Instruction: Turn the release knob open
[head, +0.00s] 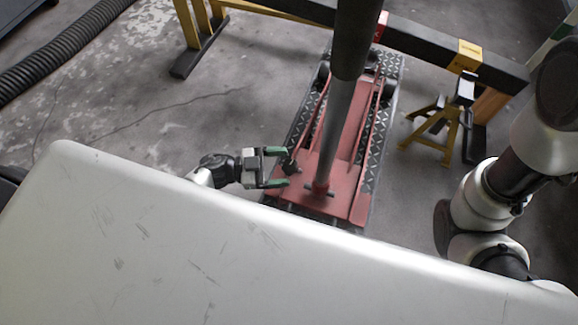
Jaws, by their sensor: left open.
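A red floor jack (343,197) with a long dark upright handle (338,110) stands on the floor in the middle of the head view. A small dark knob-like part (290,166) sits at the jack's left side; I take it for the release knob, but it is too small to tell how it is turned. My left gripper (281,167) is open, its two green-tipped fingers pointing right toward this part. The part is at or just beyond the fingertips; I cannot tell whether they touch. My right arm shows at the right, but its gripper is out of view.
Dark diamond-plate strips (385,110) flank the jack. A dark beam (420,50) on yellow legs (194,24) crosses behind it. A yellow jack stand (441,124) is to the right. A black ribbed hose (62,48) lies at upper left.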

